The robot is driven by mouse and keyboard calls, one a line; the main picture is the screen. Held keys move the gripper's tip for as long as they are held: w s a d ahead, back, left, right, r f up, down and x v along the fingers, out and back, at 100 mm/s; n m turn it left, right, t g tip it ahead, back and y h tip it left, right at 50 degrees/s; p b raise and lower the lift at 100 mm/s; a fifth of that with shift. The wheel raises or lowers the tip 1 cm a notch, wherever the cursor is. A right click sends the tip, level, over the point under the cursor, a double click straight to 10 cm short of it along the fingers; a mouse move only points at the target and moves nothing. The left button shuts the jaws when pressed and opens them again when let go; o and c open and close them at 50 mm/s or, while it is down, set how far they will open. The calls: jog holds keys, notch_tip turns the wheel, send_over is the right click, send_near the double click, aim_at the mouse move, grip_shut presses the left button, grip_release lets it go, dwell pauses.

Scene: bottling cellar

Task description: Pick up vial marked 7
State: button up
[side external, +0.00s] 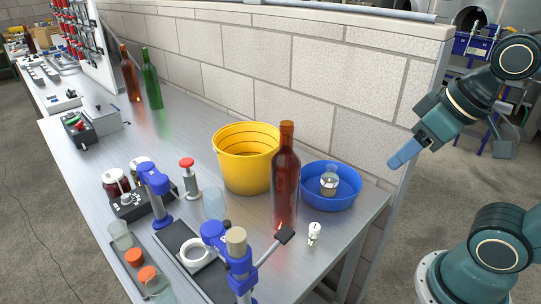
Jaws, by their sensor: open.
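No number 7 can be read on any container, so I cannot tell which is the vial marked 7. A small clear vial with a pale label (329,186) stands inside the blue bowl (345,204) near the wall. A small white piece with dark marks (314,234) stands on the bench in front of the bowl. Glass containers (120,236) stand in a dark tray at the front left, beside orange caps (134,257). My gripper (448,156) is open and empty, in the air to the right of the bench, well apart from these things.
A tall brown bottle (285,180) stands just left of the bowl, with a yellow bucket (246,180) behind it. A blue clamp device (240,270) fills the front. A block wall (300,80) runs behind the bench.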

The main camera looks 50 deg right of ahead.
jog(key=w, duration=0.1)
jog(key=m+g+y, duration=0.2)
jog(key=m+g, duration=0.4)
jog(key=m, duration=1.2)
send_over(315, 226)
jog(key=d, duration=0.2)
notch_tip(315, 226, down, 15)
jog(key=shift+d+r, duration=0.15)
jog(key=shift+a+f, duration=0.25)
jog(key=shift+f, duration=1.15)
jog(key=shift+a+f, duration=0.2)
jog(key=shift+f, duration=1.25)
jog(key=shift+a+f, duration=0.25)
jog(key=shift+f, duration=1.15)
jog(key=shift+s+a+f, duration=0.1)
jog(key=shift+a+f, duration=0.15)
jog(key=shift+f, duration=0.55)
jog(key=shift+a+f, duration=0.2)
jog(key=shift+f, duration=0.55)
jog(key=shift+a+f, duration=0.15)
jog(key=shift+f, duration=0.85)
